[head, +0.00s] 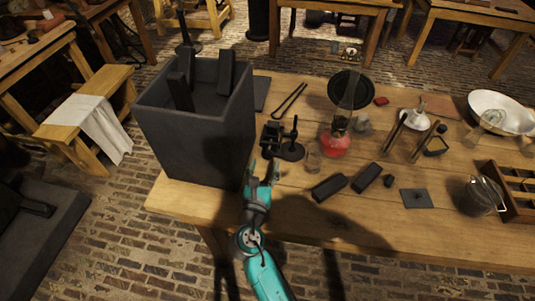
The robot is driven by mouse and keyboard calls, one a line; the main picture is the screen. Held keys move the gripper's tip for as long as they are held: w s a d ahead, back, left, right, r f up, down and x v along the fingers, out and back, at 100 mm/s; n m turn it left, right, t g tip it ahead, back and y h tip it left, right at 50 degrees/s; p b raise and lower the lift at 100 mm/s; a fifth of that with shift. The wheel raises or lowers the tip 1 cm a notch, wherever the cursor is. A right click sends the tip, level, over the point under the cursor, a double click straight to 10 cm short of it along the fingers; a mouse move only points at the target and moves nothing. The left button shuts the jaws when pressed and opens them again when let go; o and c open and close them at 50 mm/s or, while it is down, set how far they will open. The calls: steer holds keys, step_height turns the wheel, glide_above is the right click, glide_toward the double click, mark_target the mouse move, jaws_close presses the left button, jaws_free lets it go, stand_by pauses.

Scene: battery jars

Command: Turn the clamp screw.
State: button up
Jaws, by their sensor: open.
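My gripper (263,172) is open, with its fingers pointing away from me over the near part of the table, just right of a dark square jar. Just beyond the fingertips sits a small black clamp-like piece (271,137). Beside it is a black round base with a thin upright rod (290,147). I cannot make out for sure which part is the clamp screw; the pieces are small and dark. No contact between my fingers and them can be made out. Nothing shows between the fingers.
The large open jar (195,135) holds upright dark plates and stands close left of my gripper. A red-based glass lamp (337,140) and a small glass (313,160) stand to the right. Dark blocks (329,187) lie nearer. The table's (300,220) front strip is clear.

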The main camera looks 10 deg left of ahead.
mark_target(267, 157)
steer(key=shift+w+d, duration=0.1)
steer(key=shift+w, duration=2.2)
jaws_close()
steer(key=shift+m, duration=0.4)
